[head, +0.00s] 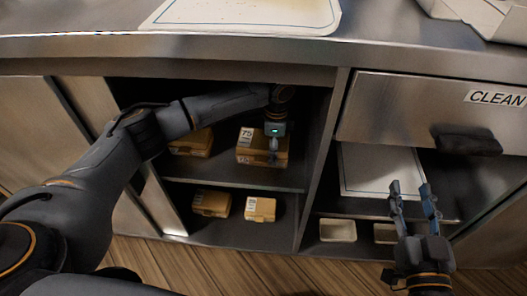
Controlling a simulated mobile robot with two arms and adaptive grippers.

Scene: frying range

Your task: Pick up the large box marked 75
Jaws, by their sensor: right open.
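The large box marked 75 (247,152) is a yellow-brown box on the upper shelf of the open cabinet. The white 75 label shows on its top left. My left arm reaches into the cabinet from the left, and my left gripper (273,150) points down over the right part of the box, covering some of it. I cannot tell whether its fingers touch the box or are shut. My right gripper (413,193) is open and empty, fingers up, in front of the right-hand compartment, well apart from the box.
Another yellow-brown box (193,143) is left on the same shelf, partly behind my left arm. Two smaller boxes (211,204) (260,209) sit below. A divider (321,165) stands to the right. The drawer marked CLEAN (410,105) and counter edge (200,47) overhang.

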